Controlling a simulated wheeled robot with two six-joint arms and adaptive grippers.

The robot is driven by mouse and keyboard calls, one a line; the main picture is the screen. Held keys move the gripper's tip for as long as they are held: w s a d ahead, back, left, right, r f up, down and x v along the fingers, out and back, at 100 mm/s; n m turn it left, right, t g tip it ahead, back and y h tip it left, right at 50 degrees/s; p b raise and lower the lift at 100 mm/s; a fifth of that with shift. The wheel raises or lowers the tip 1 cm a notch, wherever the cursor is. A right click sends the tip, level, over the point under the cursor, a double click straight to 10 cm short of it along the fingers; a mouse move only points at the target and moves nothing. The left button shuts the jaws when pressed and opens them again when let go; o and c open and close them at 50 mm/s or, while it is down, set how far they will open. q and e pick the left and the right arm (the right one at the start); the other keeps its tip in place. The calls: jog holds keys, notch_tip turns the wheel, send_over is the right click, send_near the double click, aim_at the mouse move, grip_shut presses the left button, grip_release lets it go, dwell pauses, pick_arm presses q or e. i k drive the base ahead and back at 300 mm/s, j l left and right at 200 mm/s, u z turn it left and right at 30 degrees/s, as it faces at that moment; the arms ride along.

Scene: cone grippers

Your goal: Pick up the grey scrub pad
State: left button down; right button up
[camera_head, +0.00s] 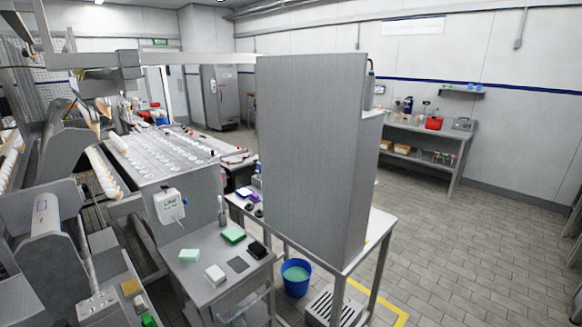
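The grey scrub pad (237,265) looks like a thin, flat, dark grey square. It lies on the small metal table (205,240) in the lower middle of the head view, between a white block (215,274) and a black block (257,250). Nothing covers it. A green pad (232,234) and a pale green block (189,255) lie farther back on the same tabletop. Neither of my grippers shows in this view, so I cannot see their state.
A tall grey metal panel (312,150) stands just right of the small table. A blue bucket (296,280) with greenish liquid is on the floor. Conveyor machinery with cones (97,160) fills the left. The tiled floor (450,250) at right is open.

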aim_at(184, 256)
jog(key=u, duration=1.25)
jog(key=i+l+u, duration=0.4)
jog(key=l, duration=0.25)
jog(key=l+u, duration=0.15)
jog(key=l, duration=0.2)
jog(key=i+l+u, duration=0.2)
jog(key=l, duration=0.15)
jog(key=l+u, duration=0.2)
jog(key=l, duration=0.2)
